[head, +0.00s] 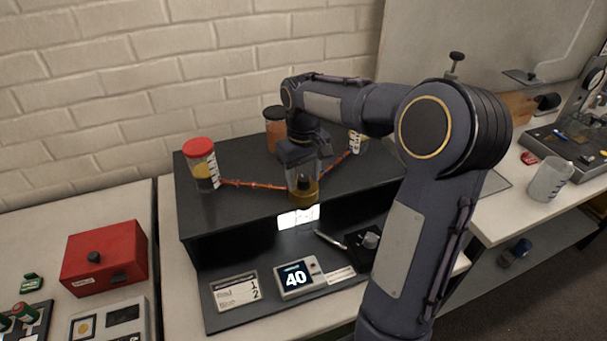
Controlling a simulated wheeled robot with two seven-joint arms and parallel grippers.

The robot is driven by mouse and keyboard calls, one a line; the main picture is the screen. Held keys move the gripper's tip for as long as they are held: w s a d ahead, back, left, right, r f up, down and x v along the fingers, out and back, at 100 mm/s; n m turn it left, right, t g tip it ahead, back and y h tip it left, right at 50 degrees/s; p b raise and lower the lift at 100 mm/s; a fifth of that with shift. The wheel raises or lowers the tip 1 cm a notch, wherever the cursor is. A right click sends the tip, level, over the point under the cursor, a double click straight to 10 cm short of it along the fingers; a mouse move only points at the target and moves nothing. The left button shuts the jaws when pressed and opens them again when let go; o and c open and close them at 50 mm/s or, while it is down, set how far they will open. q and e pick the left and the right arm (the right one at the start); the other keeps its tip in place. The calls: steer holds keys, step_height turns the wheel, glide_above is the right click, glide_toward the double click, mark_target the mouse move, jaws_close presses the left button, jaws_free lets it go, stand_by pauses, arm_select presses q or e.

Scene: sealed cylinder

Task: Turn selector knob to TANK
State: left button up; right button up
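My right arm comes in from the lower right and reaches over the black stand. My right gripper (303,176) points down at the stand's front edge, right at a brass-coloured round piece (304,194) with a dark top. I cannot tell whether its fingers touch this piece or are closed on it. A grey knob (371,240) sits on a dark plate under the stand's right side, close to my forearm. No TANK label is readable, so I cannot tell which piece is the selector knob. My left gripper is not in view.
The black stand (235,222) carries a red-lidded jar (201,165), an orange jar (275,130) and orange hoses. A display reading 40 (296,279) and a card (236,292) lie in front. A red box (104,258) is left; a clear beaker (549,180) is right.

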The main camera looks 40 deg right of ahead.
mark_target(304, 178)
step_height(304, 178, up, 8)
steer(key=shift+f, duration=0.1)
stand_by(0.4)
stand_by(0.5)
